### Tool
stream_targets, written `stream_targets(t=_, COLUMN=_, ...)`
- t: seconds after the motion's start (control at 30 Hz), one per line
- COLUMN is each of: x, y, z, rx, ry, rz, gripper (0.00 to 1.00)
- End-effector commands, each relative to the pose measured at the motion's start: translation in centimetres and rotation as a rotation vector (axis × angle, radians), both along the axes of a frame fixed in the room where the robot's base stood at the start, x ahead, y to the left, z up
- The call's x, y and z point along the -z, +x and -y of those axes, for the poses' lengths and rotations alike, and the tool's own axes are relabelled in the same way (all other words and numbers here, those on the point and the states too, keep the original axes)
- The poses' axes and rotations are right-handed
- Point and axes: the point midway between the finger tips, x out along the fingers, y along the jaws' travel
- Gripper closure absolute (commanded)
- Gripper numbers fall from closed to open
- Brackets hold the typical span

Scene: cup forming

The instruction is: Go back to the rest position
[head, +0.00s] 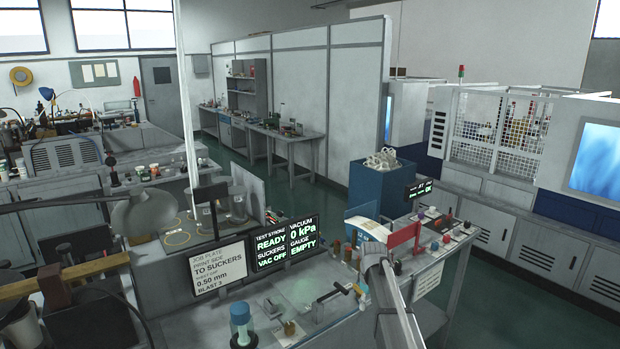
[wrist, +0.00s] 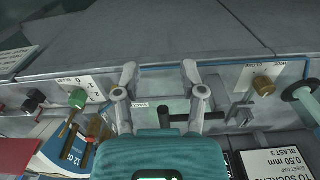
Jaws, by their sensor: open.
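My gripper (wrist: 160,72) shows in the wrist view with its two grey fingers spread apart and nothing held between them. The fingers point at the grey front of a bench panel. A black handle (wrist: 180,117) by a partly hidden vacuum label lies between and beyond the fingers; contact cannot be told. In the head view my arm reaches up from the lower right over the bench, and the fingertips cannot be made out there.
A green knob (wrist: 77,98) and a brass knob (wrist: 263,85) flank the gripper. In the head view a dark display (head: 286,243) reads READY, 0 kPa, VAC OFF and EMPTY. A job sign (head: 220,267) stands left of it. A blue bin (head: 372,190) is behind; green floor is open beyond.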

Motion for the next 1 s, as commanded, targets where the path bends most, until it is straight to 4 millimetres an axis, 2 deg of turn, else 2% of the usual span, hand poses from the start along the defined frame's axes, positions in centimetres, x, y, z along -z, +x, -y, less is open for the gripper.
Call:
stream_targets(t=0.03, x=0.5, y=-1.2, z=-0.1, rx=0.014, ry=0.0, rz=0.0, gripper=0.47)
stream_targets(t=0.23, x=1.7, y=-4.6, z=-0.4, rx=0.085, ry=0.0, rz=0.0, gripper=0.47)
stream_targets(t=0.37, x=3.0, y=-8.0, z=-0.6, rx=0.152, ry=-0.001, rz=-0.001, gripper=0.47)
stream_targets(t=0.47, x=4.2, y=-11.4, z=-0.8, rx=0.222, ry=-0.001, rz=-0.001, gripper=0.47)
stream_targets(t=0.6, x=6.3, y=-17.4, z=-1.1, rx=0.349, ry=-0.001, rz=-0.001, gripper=0.47)
stream_targets(t=0.7, x=7.5, y=-21.1, z=-1.3, rx=0.434, ry=-0.002, rz=0.0, gripper=0.47)
stream_targets(t=0.8, x=8.4, y=-23.8, z=-1.4, rx=0.502, ry=-0.002, rz=0.0, gripper=0.47)
stream_targets(t=0.9, x=8.9, y=-25.5, z=-1.5, rx=0.546, ry=-0.002, rz=0.0, gripper=0.47)
stream_targets(t=1.0, x=9.0, y=-26.3, z=-1.5, rx=0.569, ry=-0.002, rz=0.0, gripper=0.47)
